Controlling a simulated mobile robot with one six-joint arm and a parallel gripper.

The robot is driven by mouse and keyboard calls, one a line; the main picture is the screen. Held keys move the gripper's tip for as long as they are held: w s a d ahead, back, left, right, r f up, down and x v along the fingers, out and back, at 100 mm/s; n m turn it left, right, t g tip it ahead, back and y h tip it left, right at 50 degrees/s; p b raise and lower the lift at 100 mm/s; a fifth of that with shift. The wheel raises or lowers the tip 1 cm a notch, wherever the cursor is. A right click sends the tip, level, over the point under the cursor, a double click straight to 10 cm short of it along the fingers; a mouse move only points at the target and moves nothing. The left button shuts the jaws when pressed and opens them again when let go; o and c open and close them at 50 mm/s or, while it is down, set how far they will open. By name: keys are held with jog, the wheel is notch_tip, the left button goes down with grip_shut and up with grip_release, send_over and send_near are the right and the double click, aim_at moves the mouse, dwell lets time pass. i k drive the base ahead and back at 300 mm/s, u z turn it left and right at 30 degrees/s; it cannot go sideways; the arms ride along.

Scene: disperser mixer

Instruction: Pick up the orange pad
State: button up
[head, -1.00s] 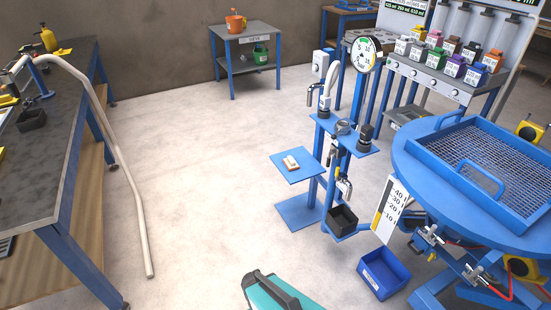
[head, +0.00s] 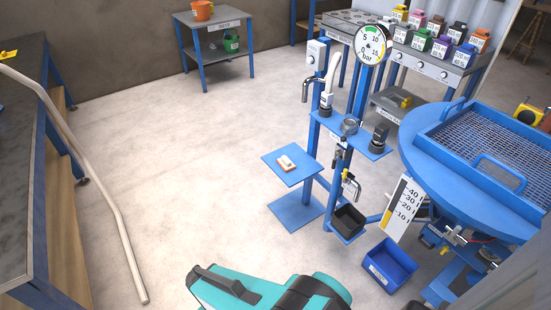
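A small block, white on top with an orange edge (head: 286,163), lies on a square blue plate (head: 273,157) of the blue stand in the middle of the head view. It looks like the orange pad, though it is small here. Nothing is touching it from above. Teal and black links of my arm show at the bottom edge, well in front of the plate. My gripper itself is out of the picture.
The blue stand carries a round gauge (head: 370,44), a tap and a small black bin (head: 347,221). A blue bin (head: 388,265) sits on the floor. A round blue table (head: 413,150) stands right, a dark workbench (head: 22,150) left. A pale pole leans there. The floor between is clear.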

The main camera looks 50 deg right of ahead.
aim_at(287, 165)
jog(key=z, duration=0.15)
jog(key=i, duration=1.25)
jog(key=z, duration=0.35)
